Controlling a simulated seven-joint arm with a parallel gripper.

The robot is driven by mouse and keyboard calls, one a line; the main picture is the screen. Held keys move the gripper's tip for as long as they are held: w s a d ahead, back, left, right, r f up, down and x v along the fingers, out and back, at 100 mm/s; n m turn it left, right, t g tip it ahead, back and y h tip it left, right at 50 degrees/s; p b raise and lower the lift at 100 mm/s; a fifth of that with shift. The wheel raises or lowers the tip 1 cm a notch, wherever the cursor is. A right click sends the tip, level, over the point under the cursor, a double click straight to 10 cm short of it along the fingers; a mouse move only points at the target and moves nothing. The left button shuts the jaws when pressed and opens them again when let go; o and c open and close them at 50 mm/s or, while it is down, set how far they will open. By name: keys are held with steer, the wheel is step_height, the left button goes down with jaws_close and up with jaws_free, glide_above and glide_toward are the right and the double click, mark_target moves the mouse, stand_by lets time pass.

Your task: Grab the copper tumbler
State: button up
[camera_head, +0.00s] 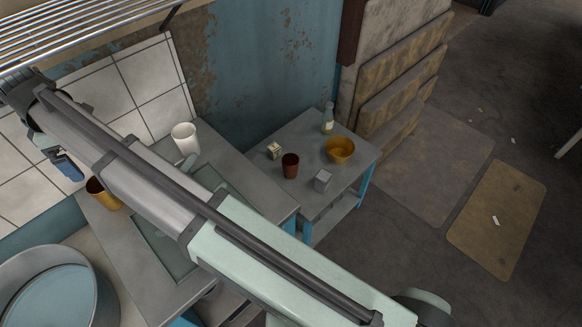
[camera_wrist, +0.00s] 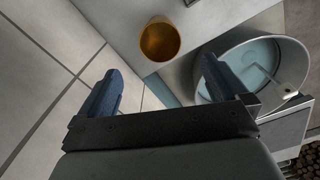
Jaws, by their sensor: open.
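The copper tumbler (camera_head: 98,190), shiny and golden-orange, stands upright on the grey counter at left in the head view, partly covered by my arm. In the wrist view the tumbler (camera_wrist: 160,40) shows its open rim and amber inside, beyond and roughly between my fingertips. My gripper (camera_wrist: 162,66) is open and empty, its two blue fingers apart. In the head view my gripper (camera_head: 66,165) is up and left of the tumbler, near the tiled wall, and does not appear to touch it.
A round pale basin (camera_head: 90,290) stands near the tumbler. A white cup (camera_head: 185,139) is further along the counter. A side table holds a dark red-brown cup (camera_head: 290,165), a yellow bowl (camera_head: 340,150), a bottle (camera_head: 327,120) and small boxes. A wire rack (camera_head: 80,25) hangs above.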

steer(key=m, duration=2.5)
glide_above(290, 159)
steer(key=s, duration=0.4)
step_height(290, 159, down, 32)
steer(key=f, duration=0.8)
steer(key=shift+w, duration=0.2)
steer(key=shift+w+d+f, duration=0.1)
steer(key=shift+w+f, duration=0.1)
steer(key=shift+f, duration=1.15)
steer(key=shift+w+f, duration=0.15)
steer(key=shift+f, duration=1.2)
